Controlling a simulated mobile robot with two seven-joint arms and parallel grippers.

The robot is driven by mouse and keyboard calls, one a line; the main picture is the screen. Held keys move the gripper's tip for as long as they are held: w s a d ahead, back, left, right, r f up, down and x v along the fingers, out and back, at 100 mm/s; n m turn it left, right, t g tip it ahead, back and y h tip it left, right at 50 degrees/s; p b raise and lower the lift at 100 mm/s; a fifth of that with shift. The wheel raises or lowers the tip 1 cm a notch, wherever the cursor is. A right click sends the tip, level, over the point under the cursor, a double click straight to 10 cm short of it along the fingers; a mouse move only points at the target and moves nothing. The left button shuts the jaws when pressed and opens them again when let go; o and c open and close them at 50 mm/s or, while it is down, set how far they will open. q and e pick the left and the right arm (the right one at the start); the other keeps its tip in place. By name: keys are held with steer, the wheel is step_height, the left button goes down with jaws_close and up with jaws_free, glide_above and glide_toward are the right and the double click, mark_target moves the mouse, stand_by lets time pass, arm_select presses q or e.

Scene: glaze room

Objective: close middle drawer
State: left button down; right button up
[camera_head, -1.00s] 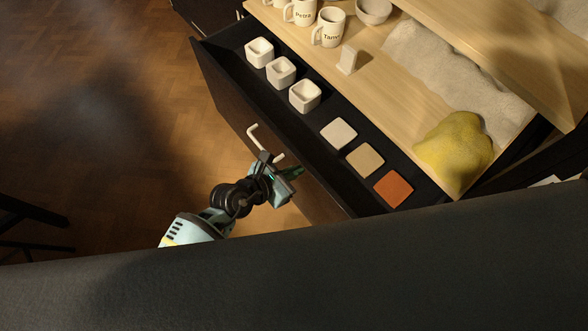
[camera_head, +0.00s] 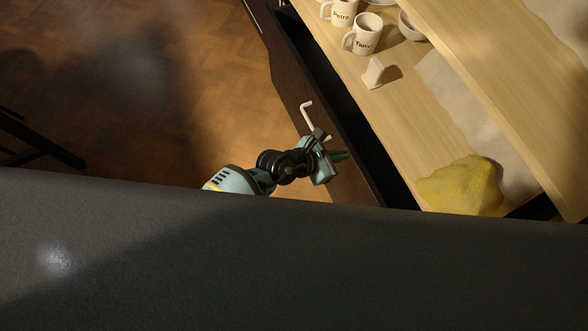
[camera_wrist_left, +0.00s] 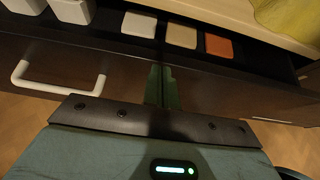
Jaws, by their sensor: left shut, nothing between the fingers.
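A dark brown drawer front (camera_head: 299,83) with a pale bar handle (camera_head: 307,116) stands out from the cabinet, with a narrow black opening (camera_head: 345,110) behind it. The drawer is partly open. My left gripper (camera_head: 341,156) is shut and empty, at the front beside the handle. In the left wrist view its fingers (camera_wrist_left: 161,86) point at the drawer front (camera_wrist_left: 122,66), to the right of the handle (camera_wrist_left: 58,84); whether they touch is hard to tell. White cups (camera_wrist_left: 72,10), a white tile (camera_wrist_left: 139,24), a tan tile (camera_wrist_left: 181,36) and an orange tile (camera_wrist_left: 218,46) lie inside. My right gripper is not in view.
The wooden top (camera_head: 410,110) holds named mugs (camera_head: 362,34), a bowl (camera_head: 410,27), a small white stand (camera_head: 374,73) and a yellow cloth (camera_head: 462,187). Open parquet floor (camera_head: 180,60) lies left of the cabinet. A dark stool or frame (camera_head: 40,145) stands far left.

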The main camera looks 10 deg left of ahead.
mark_target(354, 149)
arm_select(q)
steer(key=shift+w+d+b, duration=0.1)
steer(key=shift+w+d, duration=0.3)
steer(key=shift+d, duration=0.25)
steer(key=shift+w+d+b, duration=0.1)
steer(key=shift+w+d, duration=0.3)
steer(key=shift+d, duration=0.3)
steer(key=shift+w+d+b, duration=0.1)
steer(key=shift+w+d, duration=0.3)
steer(key=shift+d, duration=0.25)
